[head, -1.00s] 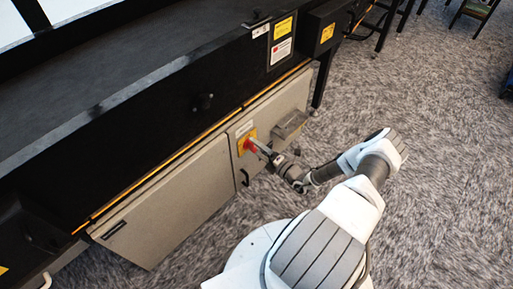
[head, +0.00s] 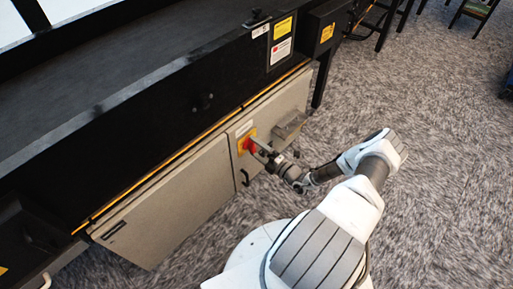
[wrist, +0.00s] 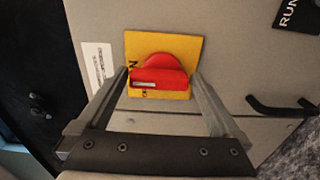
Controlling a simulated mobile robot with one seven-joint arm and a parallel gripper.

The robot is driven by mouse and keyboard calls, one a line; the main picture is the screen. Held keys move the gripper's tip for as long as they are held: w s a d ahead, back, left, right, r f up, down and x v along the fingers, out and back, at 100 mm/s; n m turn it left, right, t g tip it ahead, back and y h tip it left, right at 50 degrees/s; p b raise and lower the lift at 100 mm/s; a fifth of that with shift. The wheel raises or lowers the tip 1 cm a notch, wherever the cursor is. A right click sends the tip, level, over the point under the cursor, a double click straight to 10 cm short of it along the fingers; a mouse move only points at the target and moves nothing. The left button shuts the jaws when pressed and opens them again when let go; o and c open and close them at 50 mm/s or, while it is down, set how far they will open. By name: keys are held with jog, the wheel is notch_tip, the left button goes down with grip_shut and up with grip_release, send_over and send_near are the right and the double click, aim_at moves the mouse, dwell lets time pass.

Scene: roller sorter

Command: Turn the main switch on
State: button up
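The main switch is a red rotary knob (wrist: 160,72) on a yellow square plate (wrist: 190,50), seen close up in the wrist view. Its thick red bar lies crosswise in that view, with a pale mark on its front. My gripper (wrist: 160,80) is open, with one finger at each end of the red bar. I cannot tell whether the fingertips touch it. In the head view the red knob (head: 249,145) is on the grey cabinet (head: 172,202), and my gripper (head: 255,147) is right in front of it, partly covering it.
A black door handle (wrist: 280,107) sticks out right of the switch in the wrist view. A grey box (head: 289,126) juts from the cabinet right of the switch in the head view. The black sorter body (head: 190,95) overhangs above. The carpet (head: 430,190) at right is clear.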

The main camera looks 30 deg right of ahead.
jog(key=p+v, duration=0.3)
jog(key=v, duration=1.4)
jog(key=shift+s+p, duration=0.2)
jog(key=shift+p, duration=0.1)
jog(key=shift+d+r, duration=0.1)
jog(key=shift+d, duration=0.05)
